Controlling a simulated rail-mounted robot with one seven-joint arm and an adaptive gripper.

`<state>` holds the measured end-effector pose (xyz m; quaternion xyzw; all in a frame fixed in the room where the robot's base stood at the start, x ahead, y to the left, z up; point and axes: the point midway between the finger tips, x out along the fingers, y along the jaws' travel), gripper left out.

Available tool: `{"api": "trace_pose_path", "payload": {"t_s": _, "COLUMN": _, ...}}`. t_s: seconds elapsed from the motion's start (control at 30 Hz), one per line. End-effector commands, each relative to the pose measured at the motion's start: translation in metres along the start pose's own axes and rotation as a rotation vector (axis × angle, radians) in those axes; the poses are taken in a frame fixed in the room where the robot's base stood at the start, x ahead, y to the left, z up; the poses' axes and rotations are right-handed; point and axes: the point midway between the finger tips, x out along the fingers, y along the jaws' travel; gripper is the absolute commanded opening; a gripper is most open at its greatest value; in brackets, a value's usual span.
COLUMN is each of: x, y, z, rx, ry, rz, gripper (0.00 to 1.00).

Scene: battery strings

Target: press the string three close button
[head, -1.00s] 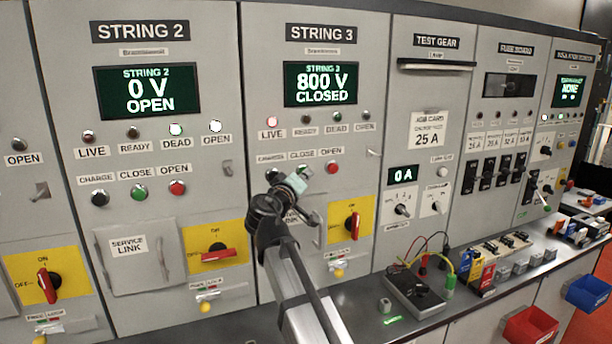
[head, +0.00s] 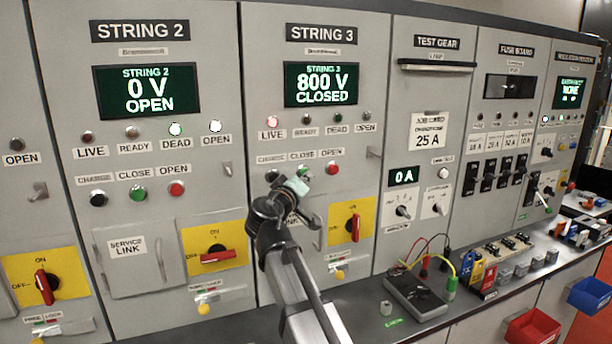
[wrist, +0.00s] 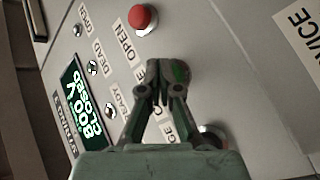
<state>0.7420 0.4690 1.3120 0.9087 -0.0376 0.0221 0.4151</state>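The string 3 panel has a display (head: 320,84) reading 800 V CLOSED, with its red LIVE lamp (head: 273,121) lit. Its green close button (head: 304,170) is mostly hidden behind my gripper in the head view. A bit of green shows by the fingertips in the wrist view (wrist: 181,71). My gripper (head: 300,182) is shut and empty, its fingertips (wrist: 166,68) together in front of the close button. Whether they touch it, I cannot tell. The red open button (head: 332,168) is to the right and the dark charge button (head: 271,175) to the left.
A yellow plate with a red rotary handle (head: 353,225) is below right of my gripper. The string 2 panel, reading 0 V OPEN (head: 147,91), is to the left. The bench below holds a meter with leads (head: 416,296) and several small parts.

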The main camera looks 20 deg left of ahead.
Motion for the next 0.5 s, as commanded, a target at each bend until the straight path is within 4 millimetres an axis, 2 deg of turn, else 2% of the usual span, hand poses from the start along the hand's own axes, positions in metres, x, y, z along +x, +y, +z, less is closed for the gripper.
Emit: {"api": "trace_pose_path", "payload": {"t_s": 0.5, "x": -0.034, "y": 0.024, "z": 0.026, "rx": 0.001, "ry": -0.002, "rz": 0.001, "gripper": 0.00}}
